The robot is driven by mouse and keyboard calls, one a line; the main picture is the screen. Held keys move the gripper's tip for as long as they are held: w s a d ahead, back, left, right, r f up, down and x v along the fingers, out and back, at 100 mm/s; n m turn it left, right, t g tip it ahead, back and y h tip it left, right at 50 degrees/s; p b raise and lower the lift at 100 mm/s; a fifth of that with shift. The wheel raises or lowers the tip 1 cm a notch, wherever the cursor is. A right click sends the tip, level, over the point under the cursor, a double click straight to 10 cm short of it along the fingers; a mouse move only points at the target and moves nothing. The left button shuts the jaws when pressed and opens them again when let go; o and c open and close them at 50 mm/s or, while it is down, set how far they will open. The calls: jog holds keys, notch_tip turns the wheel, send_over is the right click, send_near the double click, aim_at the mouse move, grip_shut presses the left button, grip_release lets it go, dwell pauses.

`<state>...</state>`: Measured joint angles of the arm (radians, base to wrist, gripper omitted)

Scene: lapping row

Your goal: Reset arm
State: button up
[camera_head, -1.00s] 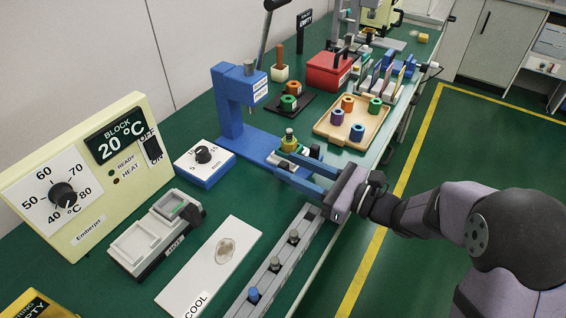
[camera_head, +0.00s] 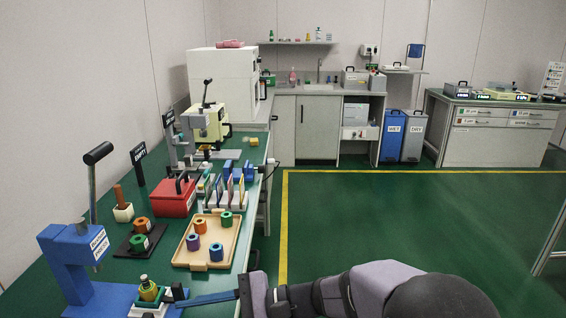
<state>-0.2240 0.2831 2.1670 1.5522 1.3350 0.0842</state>
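My gripper (camera_head: 210,298) is at the bottom edge, its body dark and grey. One blue finger shows, pointing left toward the base of the blue press (camera_head: 75,255). The rest of the gripper is cut off by the frame, so its opening is hidden. A green and yellow piece (camera_head: 149,290) stands upright on the press base, just left of the fingertip. A small black block (camera_head: 180,293) is close to the fingertip. I cannot tell whether the finger touches it. My arm stretches right along the bottom edge.
A wooden tray (camera_head: 233,243) with several coloured rings lies behind the gripper. Beyond are a red box (camera_head: 172,197), upright racked plates and a cream machine (camera_head: 208,125). Green floor (camera_head: 400,220) to the right is open. Cabinets and two bins stand at the back.

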jog(key=s+d+f+n+h+b, duration=0.1)
jog(key=s+d+f+n+h, duration=0.3)
jog(key=d+f, duration=0.4)
jog(key=s+d+f+n+h, duration=0.2)
jog(key=s+d+f+h, duration=0.3)
jog(key=d, duration=0.5)
jog(key=d+f+n+t+h+b, duration=0.1)
jog(key=d+f+n+h, duration=0.15)
jog(key=d, duration=0.45)
jog(key=d+f+n+h, duration=0.1)
jog(key=d+f+h, duration=0.3)
jog(key=d, duration=0.3)
notch_tip(320, 180, up, 27)
jog(key=p, duration=2.6)
jog(key=shift+w+r, duration=0.15)
